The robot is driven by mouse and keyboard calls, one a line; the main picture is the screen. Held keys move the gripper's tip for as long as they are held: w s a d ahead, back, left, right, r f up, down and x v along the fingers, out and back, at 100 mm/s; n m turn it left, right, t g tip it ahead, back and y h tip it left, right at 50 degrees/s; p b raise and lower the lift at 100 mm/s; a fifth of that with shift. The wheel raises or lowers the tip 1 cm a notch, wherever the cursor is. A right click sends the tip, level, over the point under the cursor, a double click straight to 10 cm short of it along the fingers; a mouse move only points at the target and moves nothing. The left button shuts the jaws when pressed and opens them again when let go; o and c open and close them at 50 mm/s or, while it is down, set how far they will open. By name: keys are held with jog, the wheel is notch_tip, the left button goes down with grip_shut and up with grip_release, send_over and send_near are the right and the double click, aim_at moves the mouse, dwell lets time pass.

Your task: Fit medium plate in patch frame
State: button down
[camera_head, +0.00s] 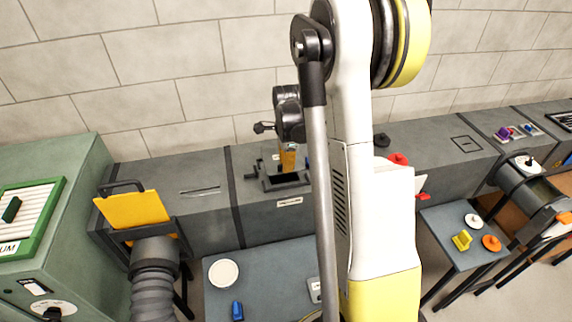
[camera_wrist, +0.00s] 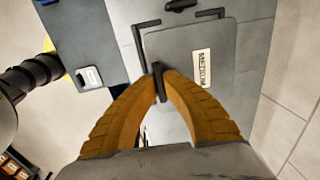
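In the wrist view my gripper (camera_wrist: 160,78) has its two orange fingers closed on a dark upright handle. The handle stands at the medium plate (camera_wrist: 215,105), a grey panel with a white label reading MEDIUM. I cannot clearly make out the plate in the head view. Whether it touches the frame is unclear. Dark corner brackets (camera_wrist: 147,23) show at the panel's far edge.
A blue-grey table (camera_head: 260,265) in front holds a white disc (camera_head: 223,273) and a blue-handled piece (camera_head: 237,311). A yellow panel (camera_head: 135,209) stands at left beside a ribbed hose (camera_head: 153,280). A small table (camera_head: 450,220) is at right. The tiled wall is close behind the duct.

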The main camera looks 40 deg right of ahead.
jog(key=shift+f+b, duration=2.15)
jog(key=shift+f, duration=0.5)
jog(key=c, duration=1.5)
grip_release()
jog(key=shift+c, duration=0.2)
notch_tip(320, 180, up, 12)
jog(key=s, duration=0.1)
jog(key=s+a+r+n+t+b, duration=0.1)
jog(key=s+a+n+t+b, duration=0.15)
jog(key=a+n, duration=0.45)
jog(key=s+a+r+n+t+b, duration=0.1)
jog(key=s+a+n+b, duration=0.3)
jog(key=a, duration=0.5)
jog(key=s+a+f+n+t+b, duration=0.2)
jog(key=s+a+f+n, duration=0.3)
jog(key=s+a+n, duration=0.3)
jog(key=a+n+b, duration=0.1)
jog(key=n, duration=0.3)
jog(key=shift+s+f+t+y, duration=0.15)
jog(key=shift+s+t+y, duration=0.15)
jog(key=shift+t, duration=0.05)
